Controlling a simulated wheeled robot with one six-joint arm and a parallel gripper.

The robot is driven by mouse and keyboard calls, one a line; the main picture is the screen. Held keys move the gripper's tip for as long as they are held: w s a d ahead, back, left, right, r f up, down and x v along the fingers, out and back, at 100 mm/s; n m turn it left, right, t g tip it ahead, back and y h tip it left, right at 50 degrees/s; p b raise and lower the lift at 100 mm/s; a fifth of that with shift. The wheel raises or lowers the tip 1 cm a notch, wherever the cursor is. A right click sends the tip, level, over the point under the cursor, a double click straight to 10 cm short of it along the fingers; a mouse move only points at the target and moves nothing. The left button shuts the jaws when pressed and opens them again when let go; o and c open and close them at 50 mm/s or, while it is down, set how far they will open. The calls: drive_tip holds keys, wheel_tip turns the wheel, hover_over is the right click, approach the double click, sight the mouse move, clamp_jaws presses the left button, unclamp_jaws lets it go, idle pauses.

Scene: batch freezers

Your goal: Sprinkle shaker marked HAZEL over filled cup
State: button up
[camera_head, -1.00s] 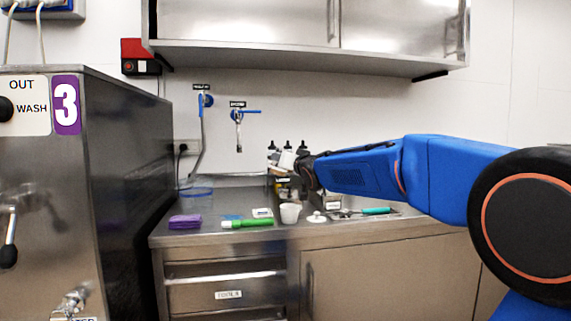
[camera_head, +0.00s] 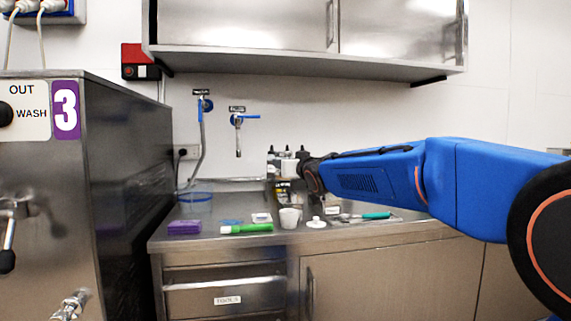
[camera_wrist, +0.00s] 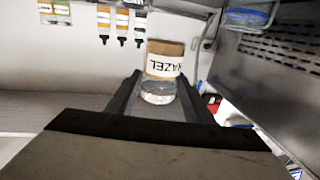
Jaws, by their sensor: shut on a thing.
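The shaker marked HAZEL (camera_wrist: 163,62) is between the fingers of my gripper (camera_wrist: 160,98), which is shut on it. Its label and the bottles behind both appear inverted in the wrist view, so the shaker is about upright. It holds brown contents with a clear part above. In the head view the shaker (camera_head: 289,168) is small, at the end of my arm, in front of dark-capped bottles. A white cup (camera_head: 290,219) stands on the counter below it, near the front edge. The cup's contents cannot be made out.
A white lidded item (camera_head: 316,223) stands right of the cup. A green-handled tool (camera_head: 247,228), a purple block (camera_head: 184,227) and a teal-handled tool (camera_head: 376,215) lie on the counter (camera_head: 210,240). Several dark-capped bottles (camera_wrist: 122,27) stand behind. A steel cabinet (camera_head: 300,25) hangs above.

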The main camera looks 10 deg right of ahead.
drive_tip(key=s, duration=1.1)
drive_tip(key=shift+s, duration=0.15)
drive_tip(key=shift+d+r, duration=0.1)
drive_tip(key=shift+d, duration=0.05)
